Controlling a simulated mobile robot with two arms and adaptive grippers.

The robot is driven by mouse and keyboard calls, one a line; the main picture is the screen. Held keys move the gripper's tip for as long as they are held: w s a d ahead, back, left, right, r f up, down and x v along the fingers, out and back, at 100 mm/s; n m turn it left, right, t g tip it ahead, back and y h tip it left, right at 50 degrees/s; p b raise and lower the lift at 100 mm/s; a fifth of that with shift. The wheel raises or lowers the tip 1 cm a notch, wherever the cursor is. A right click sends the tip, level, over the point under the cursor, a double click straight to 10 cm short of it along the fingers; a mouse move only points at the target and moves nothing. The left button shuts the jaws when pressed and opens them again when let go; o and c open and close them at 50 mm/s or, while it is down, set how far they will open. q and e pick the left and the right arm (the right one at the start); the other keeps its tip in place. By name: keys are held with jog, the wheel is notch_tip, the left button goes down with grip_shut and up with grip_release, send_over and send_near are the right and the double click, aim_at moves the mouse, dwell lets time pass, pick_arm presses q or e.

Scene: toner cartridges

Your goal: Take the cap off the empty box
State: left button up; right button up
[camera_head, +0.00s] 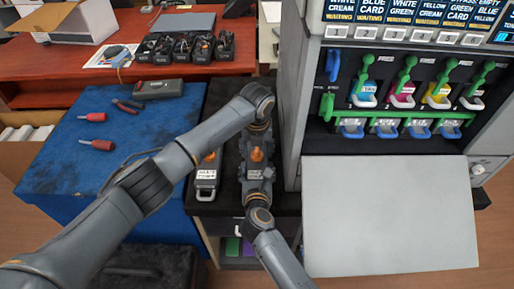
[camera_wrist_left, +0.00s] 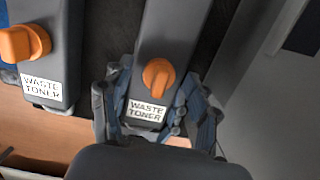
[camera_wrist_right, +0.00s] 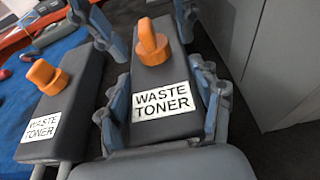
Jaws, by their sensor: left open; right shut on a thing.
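Two dark grey boxes labelled WASTE TONER lie side by side, each with an orange cap on top. The right-hand box (camera_wrist_right: 160,73) has its cap (camera_wrist_right: 150,40) upright above the label; the cap also shows in the left wrist view (camera_wrist_left: 158,78). My right gripper (camera_wrist_right: 163,98) is shut on this box, with fingers on both sides near the label. My left gripper (camera_wrist_left: 156,92) is open over the same box, its fingers apart around the cap area. The left-hand box (camera_head: 206,178) stands beside it with its own cap (camera_wrist_right: 45,76). I cannot tell from looks which is empty.
The printer (camera_head: 300,100) stands close on the right, its white front panel (camera_head: 390,215) folded down. A blue mat (camera_head: 60,165) with screwdrivers (camera_head: 92,117) and pliers (camera_head: 126,106) lies left. Several black items (camera_head: 185,48) line the red desk behind.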

aim_at(257, 149)
pick_arm(q)
grip_shut()
jog(key=shift+r, duration=0.25)
dwell(0.7)
jog(key=shift+r, duration=0.9)
jog(key=shift+r, duration=2)
pick_arm(e)
jog(key=o, duration=1.8)
jog(key=shift+c, duration=0.2)
